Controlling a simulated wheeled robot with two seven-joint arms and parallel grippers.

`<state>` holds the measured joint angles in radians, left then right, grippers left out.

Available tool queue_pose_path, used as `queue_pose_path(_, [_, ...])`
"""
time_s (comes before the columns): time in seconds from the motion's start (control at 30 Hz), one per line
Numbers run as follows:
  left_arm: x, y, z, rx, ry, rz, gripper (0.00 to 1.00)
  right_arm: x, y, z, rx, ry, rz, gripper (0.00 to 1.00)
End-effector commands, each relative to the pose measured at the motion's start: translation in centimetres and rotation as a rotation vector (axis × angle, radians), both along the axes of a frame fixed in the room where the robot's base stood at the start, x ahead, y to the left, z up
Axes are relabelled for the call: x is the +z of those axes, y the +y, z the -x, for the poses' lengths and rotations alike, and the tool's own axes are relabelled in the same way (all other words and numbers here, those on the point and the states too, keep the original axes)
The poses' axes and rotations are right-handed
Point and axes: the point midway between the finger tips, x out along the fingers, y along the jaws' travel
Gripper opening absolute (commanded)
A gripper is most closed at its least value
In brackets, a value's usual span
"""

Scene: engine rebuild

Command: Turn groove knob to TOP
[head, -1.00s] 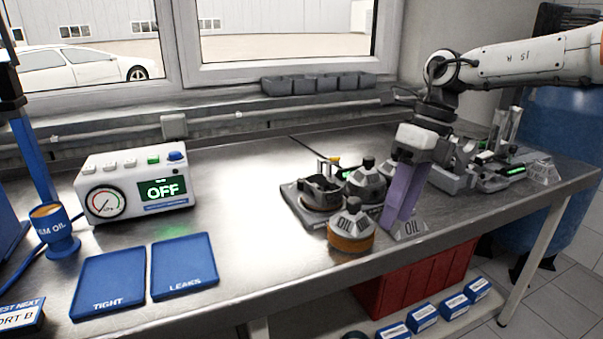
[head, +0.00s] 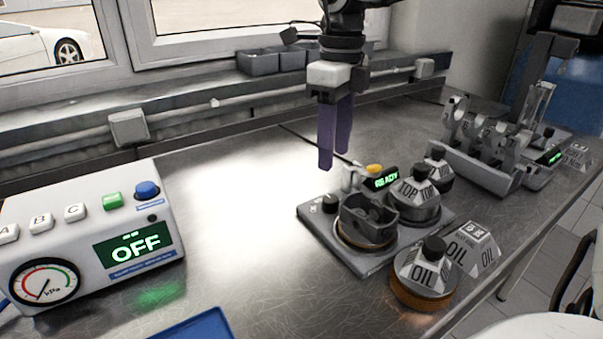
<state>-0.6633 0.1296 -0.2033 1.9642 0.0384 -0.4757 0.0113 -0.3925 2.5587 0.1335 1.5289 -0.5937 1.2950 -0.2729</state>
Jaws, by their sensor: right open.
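A grey plate fixture (head: 372,262) on the bench bears a small black knob (head: 330,203), a cup-shaped holder (head: 368,222), a grey pot marked TOP (head: 415,208) and a green display reading READY (head: 386,180). The small black knob may be the groove knob; its pointer and marks are too small to read. My right gripper (head: 334,160), with purple fingers, hangs pointing down above and behind the plate's back left part, open and empty. It appears apart from the knob. My left gripper is not in view.
An OIL pot (head: 424,275) and an OIL label stand (head: 472,247) stand at the plate's front right. A rack of grey parts (head: 480,165) is at the right. The tester reading OFF (head: 95,240) stands left. The bench between tester and plate is clear.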

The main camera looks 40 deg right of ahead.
Motion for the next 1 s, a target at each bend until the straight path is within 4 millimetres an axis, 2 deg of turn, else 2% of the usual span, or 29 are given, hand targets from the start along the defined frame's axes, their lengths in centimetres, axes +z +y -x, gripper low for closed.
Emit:
queue_pose_path(0.17, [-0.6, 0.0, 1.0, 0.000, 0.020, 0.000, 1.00, -1.0, 0.0, 0.0, 0.000, 0.001, -0.001, 0.44])
queue_pose_path(0.5, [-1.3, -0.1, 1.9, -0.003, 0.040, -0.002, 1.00, -7.1, 0.2, 0.2, 0.000, 0.005, -0.001, 0.44])
queue_pose_path(0.63, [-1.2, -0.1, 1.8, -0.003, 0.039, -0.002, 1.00, -8.9, 0.2, 0.2, 0.000, 0.004, -0.001, 0.44])
queue_pose_path(0.8, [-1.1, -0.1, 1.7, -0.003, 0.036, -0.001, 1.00, -10.1, 0.2, 0.2, 0.000, 0.000, -0.001, 0.44])
queue_pose_path(1.0, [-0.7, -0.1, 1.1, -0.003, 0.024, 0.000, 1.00, -10.3, 0.2, 0.2, 0.000, -0.001, 0.000, 0.44])
